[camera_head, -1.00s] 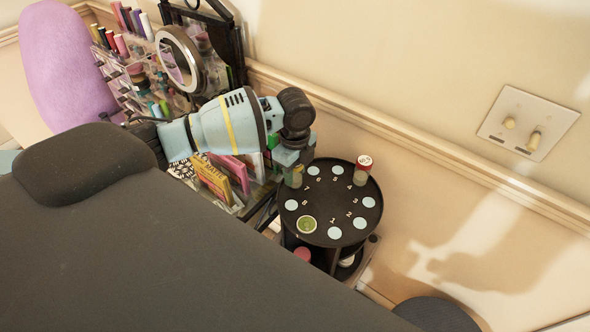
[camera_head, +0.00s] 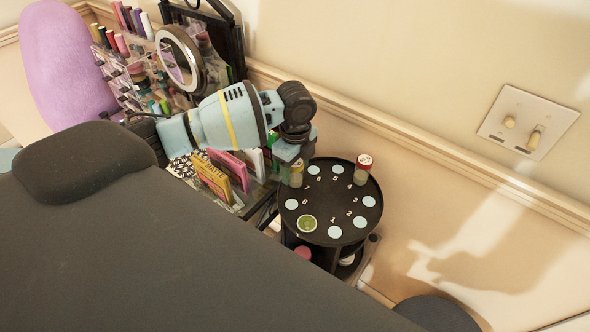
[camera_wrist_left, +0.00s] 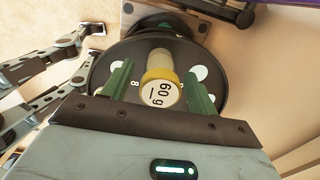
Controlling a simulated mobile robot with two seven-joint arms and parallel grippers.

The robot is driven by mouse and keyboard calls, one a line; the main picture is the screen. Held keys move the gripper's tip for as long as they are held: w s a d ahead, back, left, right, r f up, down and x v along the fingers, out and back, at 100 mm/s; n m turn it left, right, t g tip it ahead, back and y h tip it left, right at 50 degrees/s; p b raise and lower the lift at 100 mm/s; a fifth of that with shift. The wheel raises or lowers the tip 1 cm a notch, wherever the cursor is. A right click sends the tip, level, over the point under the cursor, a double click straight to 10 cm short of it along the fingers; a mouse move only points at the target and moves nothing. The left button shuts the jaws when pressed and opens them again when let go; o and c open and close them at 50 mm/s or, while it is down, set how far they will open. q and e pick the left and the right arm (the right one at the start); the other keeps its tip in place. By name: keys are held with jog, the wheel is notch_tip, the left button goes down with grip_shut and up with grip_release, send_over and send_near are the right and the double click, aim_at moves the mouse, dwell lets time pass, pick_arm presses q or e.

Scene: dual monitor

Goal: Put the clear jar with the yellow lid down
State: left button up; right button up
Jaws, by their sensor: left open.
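The clear jar with the yellow lid (camera_head: 297,174) stands at the left edge of the round black tray's top (camera_head: 318,236), under my left gripper (camera_head: 295,158). In the left wrist view the jar's lid, with a numbered white label (camera_wrist_left: 160,93), lies between the two green fingers of my left gripper (camera_wrist_left: 158,88). The fingers are open, with a gap on each side of the jar. The jar appears upright on the tray, though its base is partly hidden. My right gripper is not in view.
A red-lidded jar (camera_head: 362,170) stands at the tray's far edge and a green-topped jar (camera_head: 307,223) at its near left. Several pale round spots on the tray are empty. A round mirror (camera_head: 180,60) and cosmetics rack stand to the left; the wall is behind.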

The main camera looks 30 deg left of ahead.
pick_arm(q)
notch_tip(320, 180, up, 11)
jog(key=shift+f, duration=0.2)
dwell(0.4)
